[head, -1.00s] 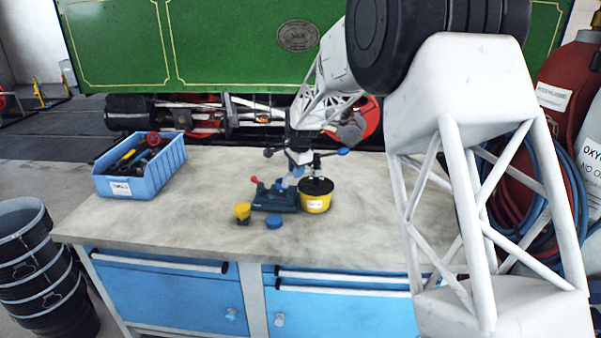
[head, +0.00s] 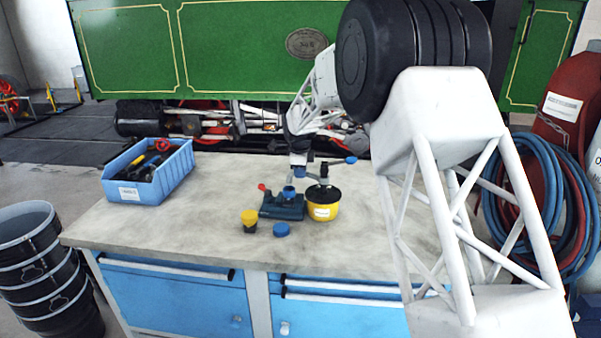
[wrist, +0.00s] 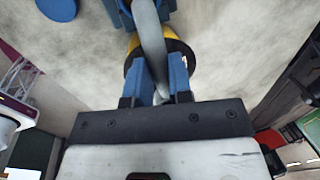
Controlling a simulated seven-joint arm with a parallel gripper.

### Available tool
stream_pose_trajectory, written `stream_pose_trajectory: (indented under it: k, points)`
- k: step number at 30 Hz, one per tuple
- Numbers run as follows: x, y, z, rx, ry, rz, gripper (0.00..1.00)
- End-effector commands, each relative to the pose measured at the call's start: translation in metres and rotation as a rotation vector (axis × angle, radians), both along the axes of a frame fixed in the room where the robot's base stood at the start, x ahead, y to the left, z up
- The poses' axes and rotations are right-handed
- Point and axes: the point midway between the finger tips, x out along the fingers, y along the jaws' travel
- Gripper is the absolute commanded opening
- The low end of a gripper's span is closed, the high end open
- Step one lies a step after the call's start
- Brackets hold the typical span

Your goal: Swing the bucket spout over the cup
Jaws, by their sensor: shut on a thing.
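The yellow bucket (head: 322,211) with a dark top stands upright on the bench, against the right side of a dark blue base (head: 270,211) with a red-tipped lever. My gripper (head: 299,170) is above the base and bucket. In the wrist view, its blue fingers (wrist: 161,78) are shut on a grey curved tube (wrist: 151,45), seemingly the spout. The spout's outlet is not clear.
A blue tool bin (head: 150,185) is at the bench's back left. The left front of the bench (head: 160,235) is clear. Hoses (head: 530,210) hang at right.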

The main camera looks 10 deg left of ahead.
Motion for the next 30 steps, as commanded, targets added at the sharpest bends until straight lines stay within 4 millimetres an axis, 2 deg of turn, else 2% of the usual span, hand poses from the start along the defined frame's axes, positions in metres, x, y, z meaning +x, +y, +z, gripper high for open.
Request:
stream_pose_trajectory:
  k: [12,13,18,30]
  points:
    - [0.0015,-0.0006,0.0003,0.000,-0.001,-0.012,0.00]
    - [0.0015,-0.0006,0.0003,0.000,-0.001,-0.012,0.21]
    - [0.0013,-0.0004,0.0002,0.000,-0.001,-0.011,0.46]
    - [0.0005,-0.0001,0.0037,0.001,-0.001,-0.011,0.46]
